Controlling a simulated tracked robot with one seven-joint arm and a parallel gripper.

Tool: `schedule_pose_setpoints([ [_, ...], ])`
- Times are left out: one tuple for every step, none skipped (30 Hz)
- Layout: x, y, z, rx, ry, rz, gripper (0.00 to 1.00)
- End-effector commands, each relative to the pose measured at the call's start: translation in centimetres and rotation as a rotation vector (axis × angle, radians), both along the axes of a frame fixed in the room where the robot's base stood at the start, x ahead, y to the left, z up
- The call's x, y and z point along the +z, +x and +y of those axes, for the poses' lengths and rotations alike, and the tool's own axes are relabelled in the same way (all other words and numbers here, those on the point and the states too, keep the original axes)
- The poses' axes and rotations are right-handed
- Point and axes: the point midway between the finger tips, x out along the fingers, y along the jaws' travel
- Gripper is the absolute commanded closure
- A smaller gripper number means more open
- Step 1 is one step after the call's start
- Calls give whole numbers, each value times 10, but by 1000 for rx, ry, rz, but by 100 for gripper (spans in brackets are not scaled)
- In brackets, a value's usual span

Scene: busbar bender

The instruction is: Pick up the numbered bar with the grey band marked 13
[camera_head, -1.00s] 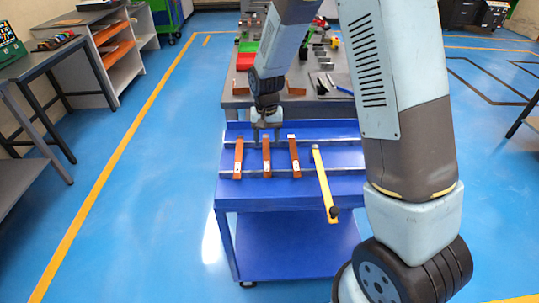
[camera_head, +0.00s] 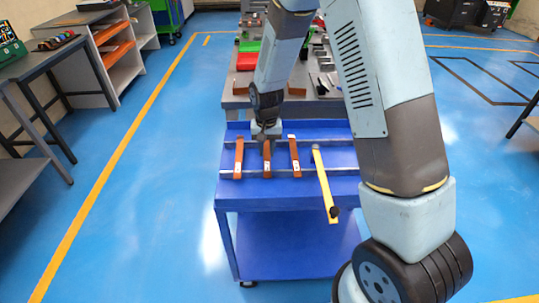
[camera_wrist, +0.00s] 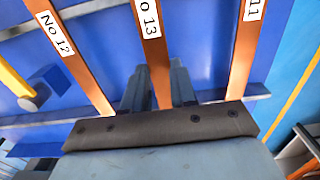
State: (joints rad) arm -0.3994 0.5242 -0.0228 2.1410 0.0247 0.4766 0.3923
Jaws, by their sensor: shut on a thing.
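Three copper-coloured bars lie across rails on the blue cart. The middle bar (camera_head: 267,160) bears a white label reading "13" in the wrist view (camera_wrist: 153,45); I cannot make out a grey band. My gripper (camera_head: 266,137) points down at the far part of this bar. In the wrist view, my grey fingers (camera_wrist: 160,85) stand on either side of the bar, shut on it. The bar still appears level with its neighbours. The bar labelled "11" (camera_wrist: 246,50) is on one side, and another bar (camera_wrist: 70,50), its number partly unclear, is on the other.
A yellow-handled tool (camera_head: 325,185) lies at the right side of the blue cart (camera_head: 285,193), overhanging its front edge. A grey workbench (camera_head: 235,98) with parts and bins stands behind the cart.

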Motion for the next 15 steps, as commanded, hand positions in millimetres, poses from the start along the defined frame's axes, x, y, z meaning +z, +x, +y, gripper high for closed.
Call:
schedule_pose_setpoints([
  [0, 0, 0, 0, 0, 0, 83],
  [0, 0, 0, 0, 0, 0, 86],
  [0, 0, 0, 0, 0, 0, 90],
  [0, 0, 0, 0, 0, 0, 92],
  [0, 0, 0, 0, 0, 0, 95],
  [0, 0, 0, 0, 0, 0, 99],
  [0, 0, 0, 0, 0, 0, 100],
  [0, 0, 0, 0, 0, 0, 100],
  [0, 0, 0, 0, 0, 0, 100],
  [0, 0, 0, 0, 0, 0, 100],
  [0, 0, 0, 0, 0, 0, 100],
  [0, 0, 0, 0, 0, -1, 100],
  [0, 0, 0, 0, 0, -1, 100],
  [0, 0, 0, 0, 0, -1, 100],
  [0, 0, 0, 0, 0, 0, 100],
])
